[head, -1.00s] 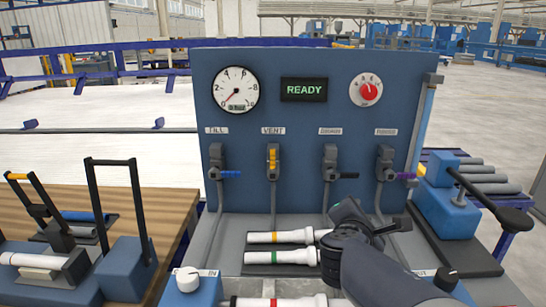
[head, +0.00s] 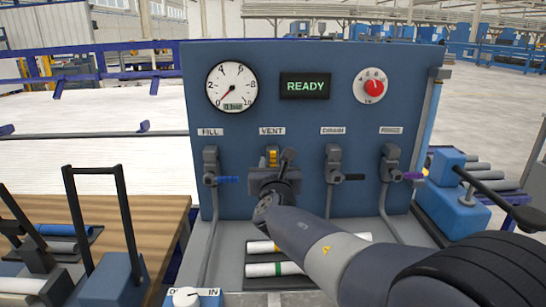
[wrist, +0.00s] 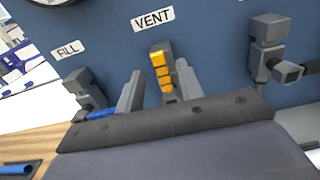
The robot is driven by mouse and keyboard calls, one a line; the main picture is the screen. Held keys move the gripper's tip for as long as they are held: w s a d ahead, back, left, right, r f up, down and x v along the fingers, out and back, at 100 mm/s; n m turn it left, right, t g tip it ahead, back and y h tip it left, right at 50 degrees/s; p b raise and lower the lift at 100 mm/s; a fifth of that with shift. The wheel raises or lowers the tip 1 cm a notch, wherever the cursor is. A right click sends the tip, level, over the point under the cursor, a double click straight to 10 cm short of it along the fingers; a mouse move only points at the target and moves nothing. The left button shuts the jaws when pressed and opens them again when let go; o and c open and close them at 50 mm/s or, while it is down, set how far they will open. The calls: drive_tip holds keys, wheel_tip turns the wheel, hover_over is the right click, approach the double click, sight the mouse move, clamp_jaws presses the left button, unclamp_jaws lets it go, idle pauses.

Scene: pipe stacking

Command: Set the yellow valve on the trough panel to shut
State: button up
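The yellow valve (head: 272,157) sits under the VENT label on the blue trough panel (head: 305,125). Its yellow handle points up and down, in line with the pipe. In the wrist view the yellow handle (wrist: 161,70) shows upright beyond and between my two grey fingers. My gripper (head: 273,172) is in front of the VENT valve and hides its lower part in the head view. In the wrist view my gripper (wrist: 158,84) is open, with a gap around the handle. I cannot tell whether a finger touches it.
The blue FILL handle (head: 229,180), black DRAIN handle (head: 354,177) and purple handle (head: 413,176) lie sideways. The display (head: 305,86) reads READY; the gauge (head: 231,87) needle points low. White pipes (head: 262,269) lie in the trough below my arm.

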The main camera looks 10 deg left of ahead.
sight(273, 159)
drive_tip(key=shift+x, duration=2.15)
clamp_jaws()
